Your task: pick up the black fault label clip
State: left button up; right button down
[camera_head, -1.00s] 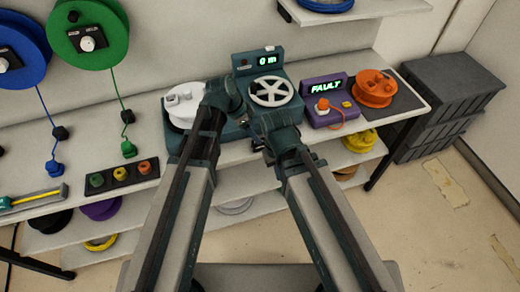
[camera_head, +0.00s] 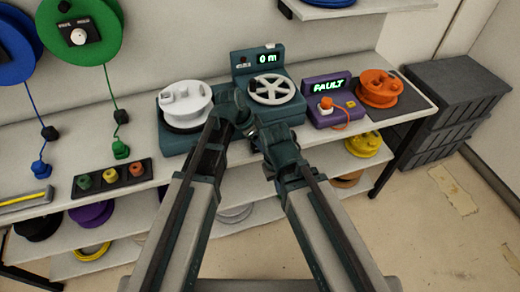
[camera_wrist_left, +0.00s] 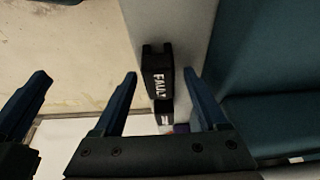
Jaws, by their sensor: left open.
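The black fault label clip (camera_wrist_left: 157,75), with white FAULT lettering, shows in the left wrist view, beyond and between the tips of my left gripper (camera_wrist_left: 160,90). The gripper is open, with its two dark blue fingers on either side of the clip in the picture. I see no contact. The clip stands against a pale surface beside a teal block. A second dark item with white marking (camera_wrist_left: 165,118) sits just below it. In the head view my wrists meet in front of the teal counter unit and hide the clip and the left fingers.
The teal unit (camera_head: 172,140) carries a white spool (camera_head: 187,100) and a spoked wheel (camera_head: 271,89). To its right are the purple FAULT box (camera_head: 323,85) and an orange spool (camera_head: 378,87). Another dark blue finger (camera_wrist_left: 28,97) shows at the left wrist view's left edge.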

pick_arm(q)
grip_shut()
dwell(0.4)
notch_tip(320, 180, up, 10)
jog(key=p, duration=1)
